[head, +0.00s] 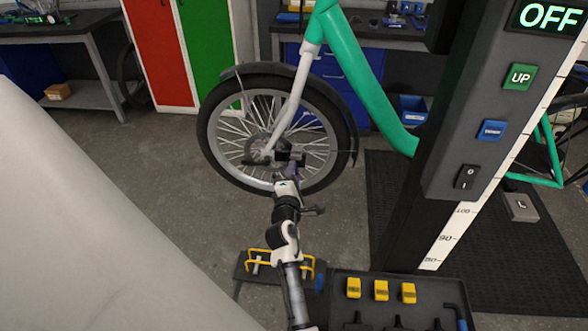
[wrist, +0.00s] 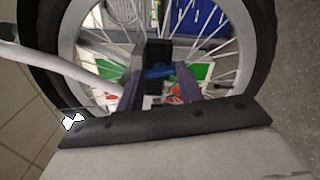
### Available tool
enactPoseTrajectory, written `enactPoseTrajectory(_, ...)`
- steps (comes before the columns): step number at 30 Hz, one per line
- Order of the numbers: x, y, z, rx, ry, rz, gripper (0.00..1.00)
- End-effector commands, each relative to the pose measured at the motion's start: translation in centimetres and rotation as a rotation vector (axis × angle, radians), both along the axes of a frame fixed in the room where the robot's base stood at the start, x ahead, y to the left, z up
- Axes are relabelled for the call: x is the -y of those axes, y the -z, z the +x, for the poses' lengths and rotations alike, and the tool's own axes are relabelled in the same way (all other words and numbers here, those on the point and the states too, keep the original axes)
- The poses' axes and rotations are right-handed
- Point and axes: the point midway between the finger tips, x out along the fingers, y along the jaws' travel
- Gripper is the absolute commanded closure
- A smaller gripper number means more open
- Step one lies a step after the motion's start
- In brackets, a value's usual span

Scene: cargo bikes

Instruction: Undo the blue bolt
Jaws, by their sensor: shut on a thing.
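The blue bolt (wrist: 158,73) shows in the wrist view as a short blue piece on a black block (wrist: 157,52) in front of the wheel spokes. My gripper (wrist: 160,80) has one purple-grey finger on each side of the bolt and is shut on it. In the head view my gripper (head: 290,172) reaches to the black block (head: 288,157) beside the hub of the bike's wheel (head: 230,130). The bolt itself is too small or hidden to make out there.
The green bike frame (head: 350,70) and white fork (head: 297,95) rise above the wheel. A lift column (head: 480,120) reading OFF stands at right. A black tool tray (head: 345,322) with yellow pieces and a yellow-handled rack (head: 260,276) are near. Floor left of the wheel is clear.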

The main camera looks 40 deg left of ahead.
Motion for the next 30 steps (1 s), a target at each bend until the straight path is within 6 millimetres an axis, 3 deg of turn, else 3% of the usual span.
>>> enactPoseTrajectory(30,0.0,0.02,0.0,0.5,0.0,-0.815,0.86)
